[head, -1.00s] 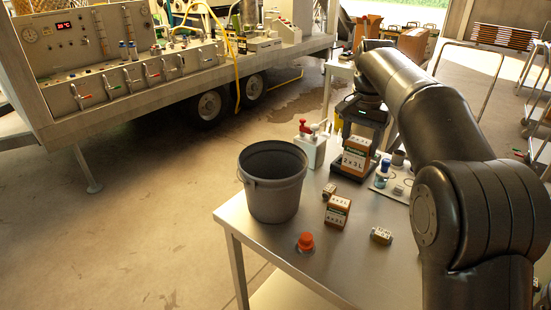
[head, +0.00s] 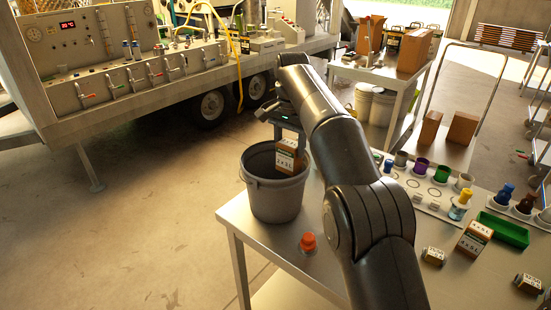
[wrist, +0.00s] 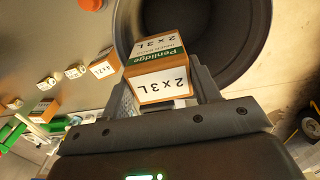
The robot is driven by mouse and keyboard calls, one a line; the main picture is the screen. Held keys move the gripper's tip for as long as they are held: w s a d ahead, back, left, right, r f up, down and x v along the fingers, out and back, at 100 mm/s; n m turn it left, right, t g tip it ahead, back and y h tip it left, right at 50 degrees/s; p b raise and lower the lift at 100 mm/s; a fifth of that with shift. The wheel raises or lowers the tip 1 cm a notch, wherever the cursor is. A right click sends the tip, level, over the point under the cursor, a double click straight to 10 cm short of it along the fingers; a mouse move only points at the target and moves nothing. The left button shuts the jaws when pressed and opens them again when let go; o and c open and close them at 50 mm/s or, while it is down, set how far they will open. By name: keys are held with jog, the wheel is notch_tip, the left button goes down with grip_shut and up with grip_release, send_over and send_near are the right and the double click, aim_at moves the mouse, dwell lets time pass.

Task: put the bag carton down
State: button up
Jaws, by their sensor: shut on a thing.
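The bag carton (head: 287,160), brown with a green and white label reading 2 x 3 L, is held in my gripper (head: 288,136). In the head view it appears over the mouth of the grey bucket (head: 276,198), overlapping its far rim; I cannot tell whether its lower end is below the rim. In the wrist view the carton (wrist: 160,68) sits between the two fingers of my gripper (wrist: 167,97), with the dark bucket (wrist: 235,68) beyond it. The bucket stands at the left corner of the metal table (head: 262,238).
An orange-capped item (head: 308,242) stands near the bucket. Another carton (head: 474,240), small boxes (head: 434,256) and a green tray (head: 503,230) are on the right. My arm hides the table's middle. The trailer (head: 130,70) stands behind at left.

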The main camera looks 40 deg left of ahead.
aim_at(284, 154)
jog(key=shift+m, duration=0.3)
jog(key=shift+s+a+f, duration=0.1)
jog(key=shift+a+f, duration=0.15)
jog(key=shift+f, duration=2.4)
jog(key=shift+s+a+f, duration=0.1)
jog(key=shift+a+f, duration=0.1)
jog(key=shift+f, duration=2.4)
jog(key=shift+s+a+f, duration=0.1)
jog(key=shift+a+f, duration=0.15)
jog(key=shift+f, duration=2.4)
jog(key=shift+f, duration=0.15)
jog(key=o, duration=0.8)
notch_tip(284, 154, up, 12)
jog(key=shift+f, duration=0.2)
jog(key=shift+r, duration=0.35)
